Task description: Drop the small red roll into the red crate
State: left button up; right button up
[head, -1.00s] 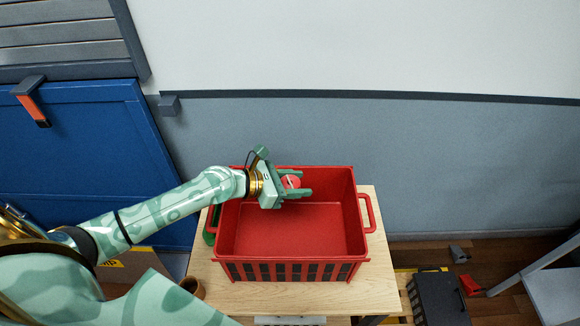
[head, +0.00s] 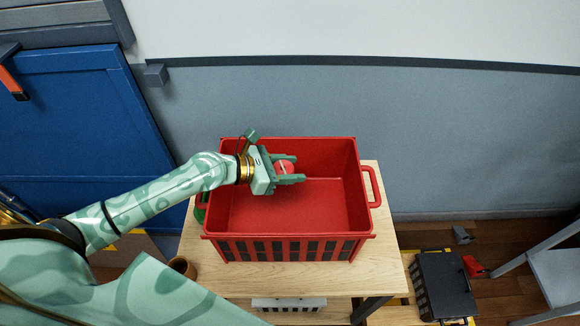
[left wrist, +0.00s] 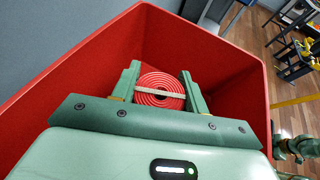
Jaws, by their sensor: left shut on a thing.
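The small red roll (left wrist: 160,90) is a tight coil with a pale band across it. My left gripper (head: 289,173) is shut on it, with a finger on each side; the left wrist view shows the same grip. In the head view the roll (head: 285,166) shows partly behind the fingers. The red crate (head: 290,227) stands on a light wooden table and looks empty where I see its floor. My left gripper and the roll are over the crate's opening, towards its back left part. How high they are above the floor I cannot tell. My right gripper is not in view.
The wooden table (head: 385,235) has bare top around the crate. A brown pot (head: 183,267) and a green thing (head: 201,207) are at the crate's left. A black crate (head: 444,287) and a grey chair (head: 556,270) are at the right. The wall is behind.

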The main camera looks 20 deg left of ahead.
pick_arm(q)
jog(key=o, duration=1)
jog(key=shift+o, duration=0.2)
jog(key=v, duration=1.6)
jog(key=shift+p, duration=0.35)
jog(key=shift+s+a, duration=0.15)
jog(key=shift+s, duration=0.05)
